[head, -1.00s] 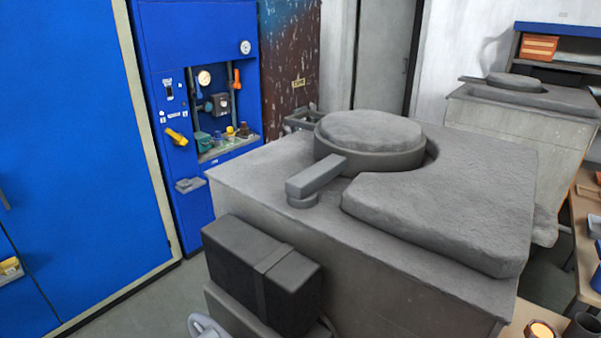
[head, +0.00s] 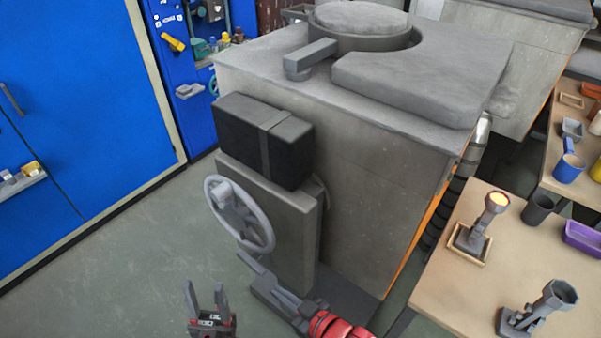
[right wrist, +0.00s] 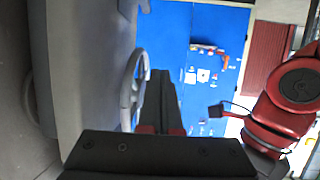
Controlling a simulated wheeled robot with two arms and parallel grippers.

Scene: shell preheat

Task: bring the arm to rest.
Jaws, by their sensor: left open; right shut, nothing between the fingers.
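My left gripper (head: 204,290) is at the bottom of the head view, its two fingers apart and pointing up, with nothing between them. My right gripper (head: 243,260) is to the right of it, below a grey handwheel (head: 240,214). Its fingers are together and empty, and the red arm behind it runs to the bottom edge. In the right wrist view the closed fingers (right wrist: 161,82) point up the picture, close to the handwheel (right wrist: 129,92) on their left. Whether they touch the wheel cannot be told.
A large grey furnace (head: 360,140) with a black box (head: 262,140) stands close in front. A table (head: 450,288) at the right bears a lit cup on a stand (head: 478,225) and another stand (head: 540,307). Blue cabinets (head: 90,90) stand at the left; the floor (head: 110,270) before them is clear.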

